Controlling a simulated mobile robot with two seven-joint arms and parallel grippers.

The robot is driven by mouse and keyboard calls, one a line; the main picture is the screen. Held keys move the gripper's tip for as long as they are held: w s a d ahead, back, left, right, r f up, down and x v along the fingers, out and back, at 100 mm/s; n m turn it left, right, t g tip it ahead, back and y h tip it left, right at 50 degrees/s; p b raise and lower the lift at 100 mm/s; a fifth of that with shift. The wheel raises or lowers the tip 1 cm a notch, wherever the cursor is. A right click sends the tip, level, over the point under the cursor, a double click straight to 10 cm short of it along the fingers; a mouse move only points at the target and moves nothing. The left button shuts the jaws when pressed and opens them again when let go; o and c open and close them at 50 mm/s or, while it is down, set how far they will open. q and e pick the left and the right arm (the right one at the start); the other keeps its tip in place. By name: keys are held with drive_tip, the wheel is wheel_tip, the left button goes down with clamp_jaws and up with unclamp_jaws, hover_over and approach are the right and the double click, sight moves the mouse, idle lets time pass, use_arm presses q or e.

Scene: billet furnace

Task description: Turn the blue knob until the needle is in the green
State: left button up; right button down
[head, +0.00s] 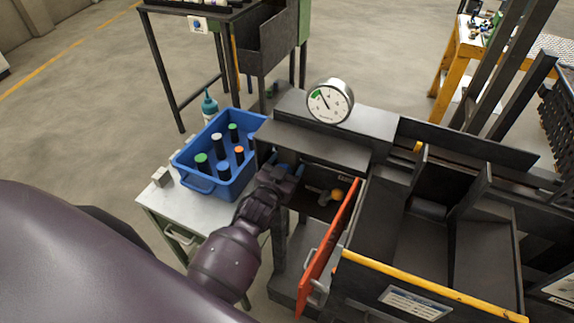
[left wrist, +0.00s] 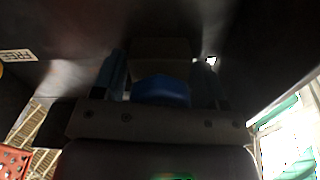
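The round white gauge (head: 330,102) stands on top of the dark cabinet. Its green band lies at the upper left of the dial, and the dark needle points up and left, close to that band; whether it is inside is too small to tell. My left gripper (head: 290,172) reaches into the cabinet's open bay, hiding the knob in the head view. In the left wrist view, the blue knob (left wrist: 161,90) shows between the two blue fingers of my left gripper (left wrist: 160,78). The fingers look apart, with narrow dark gaps beside the knob. My right gripper is not in view.
An open orange-red door (head: 328,255) stands right of my left arm. A part with an orange ball (head: 337,194) sits inside the bay. A blue bin (head: 207,183) of capped cylinders stands on the side table (head: 158,205) at left, with a teal bottle (head: 210,106) behind.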

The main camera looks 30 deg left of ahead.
use_arm(q)
drive_tip(key=c, duration=0.7)
drive_tip(key=shift+m+p, duration=0.55)
drive_tip(key=shift+m, duration=0.85)
drive_tip(key=o, duration=0.9)
drive_tip(key=shift+s, duration=0.1)
drive_tip(key=s, duration=1)
drive_tip(key=shift+s+d, duration=0.35)
